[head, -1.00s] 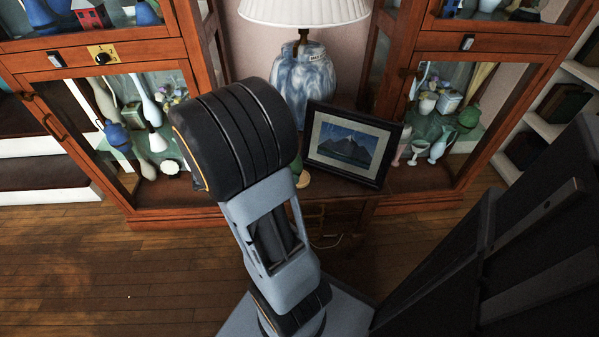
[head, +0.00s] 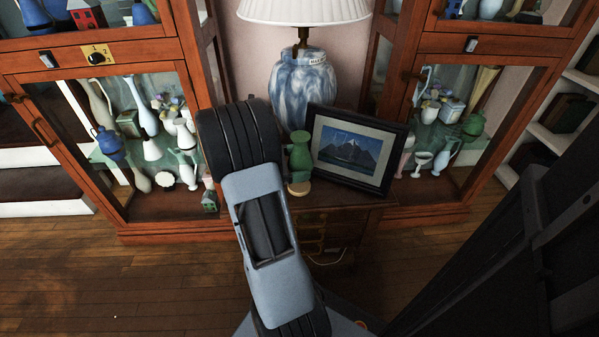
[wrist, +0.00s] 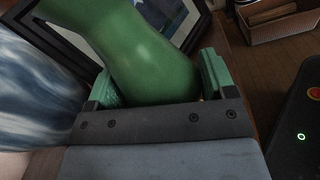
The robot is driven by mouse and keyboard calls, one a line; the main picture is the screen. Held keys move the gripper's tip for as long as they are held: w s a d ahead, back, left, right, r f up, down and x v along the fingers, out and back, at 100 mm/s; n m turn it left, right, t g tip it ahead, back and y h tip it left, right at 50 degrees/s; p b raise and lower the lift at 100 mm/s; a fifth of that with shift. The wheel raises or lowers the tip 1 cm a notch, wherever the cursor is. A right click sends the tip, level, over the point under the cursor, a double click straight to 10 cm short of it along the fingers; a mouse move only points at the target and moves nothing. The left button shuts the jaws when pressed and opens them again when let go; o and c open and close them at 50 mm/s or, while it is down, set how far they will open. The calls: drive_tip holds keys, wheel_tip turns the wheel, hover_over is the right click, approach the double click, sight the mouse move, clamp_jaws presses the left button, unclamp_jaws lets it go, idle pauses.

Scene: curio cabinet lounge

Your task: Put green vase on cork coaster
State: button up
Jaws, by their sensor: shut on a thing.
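The green vase (head: 300,154) is upright in the head view, just right of my arm, on or just above the cork coaster (head: 299,188). I cannot tell whether its base touches the coaster. The coaster is a small pale tan disc on the wooden cabinet top, partly covered by the vase. In the wrist view the vase (wrist: 150,55) fills the space between the teal fingers of my gripper (wrist: 160,84), which is shut on it.
A black-framed mountain picture (head: 352,148) stands close to the right of the vase. A blue-white lamp (head: 303,88) stands behind. Glass-doored display cabinets (head: 125,208) with several vases flank the small wooden cabinet (head: 335,200).

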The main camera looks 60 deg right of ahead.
drive_tip(key=shift+f+b, duration=0.35)
drive_tip(key=shift+f, duration=0.95)
drive_tip(key=shift+f, duration=0.2)
drive_tip(key=o, duration=1.1)
drive_tip(key=shift+c, duration=0.2)
drive_tip(key=shift+r, duration=0.15)
